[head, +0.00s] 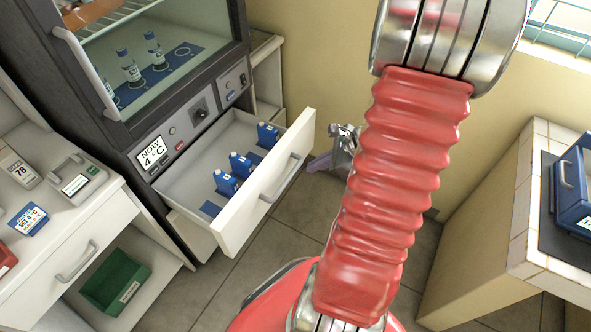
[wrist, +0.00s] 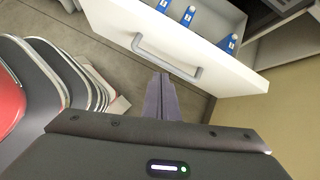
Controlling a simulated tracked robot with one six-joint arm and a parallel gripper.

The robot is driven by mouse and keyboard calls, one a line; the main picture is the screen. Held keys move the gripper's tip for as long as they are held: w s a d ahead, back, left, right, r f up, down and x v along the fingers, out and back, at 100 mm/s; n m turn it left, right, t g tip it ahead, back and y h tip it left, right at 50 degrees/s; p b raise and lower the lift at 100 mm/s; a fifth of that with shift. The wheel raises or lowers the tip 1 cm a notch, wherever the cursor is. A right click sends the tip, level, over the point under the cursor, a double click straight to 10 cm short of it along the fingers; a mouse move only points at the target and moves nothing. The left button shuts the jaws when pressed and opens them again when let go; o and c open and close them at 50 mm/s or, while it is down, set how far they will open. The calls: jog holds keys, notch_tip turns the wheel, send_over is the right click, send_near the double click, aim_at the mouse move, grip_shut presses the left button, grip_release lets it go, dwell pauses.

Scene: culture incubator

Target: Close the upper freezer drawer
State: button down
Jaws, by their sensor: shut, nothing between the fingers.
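The upper freezer drawer (head: 262,200) is pulled out from under the dark glass-fronted cabinet. It has a white front with a grey bar handle (head: 281,178) and holds several blue-labelled items. In the wrist view the drawer front (wrist: 199,50) slants across the top, with its handle (wrist: 165,58) near the middle. My gripper (head: 320,163) is to the right of the drawer front in the head view, partly hidden behind my red arm. In the wrist view the fingers of my gripper (wrist: 160,78) are together and empty, with their tips just below the handle; I cannot tell whether they touch.
The cabinet (head: 150,115) has a "NOW 4 °C" display and vials inside. A white counter (head: 60,225) at left has its own drawer and a green bin (head: 115,282) below. A tiled counter (head: 520,215) with a blue box (head: 575,185) stands at right. Floor is clear between.

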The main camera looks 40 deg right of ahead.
jog(key=s+d+f+m, duration=0.2)
jog(key=d+f+m, duration=0.2)
jog(key=shift+s+d+t+h, duration=0.15)
jog(key=shift+s+t+h, duration=0.25)
jog(key=shift+w+f, duration=0.1)
jog(key=shift+f, duration=0.05)
jog(key=w+a+r+x, duration=0.1)
jog(key=x, duration=1.2)
jog(key=shift+w+r, duration=0.35)
jog(key=shift+r, duration=0.05)
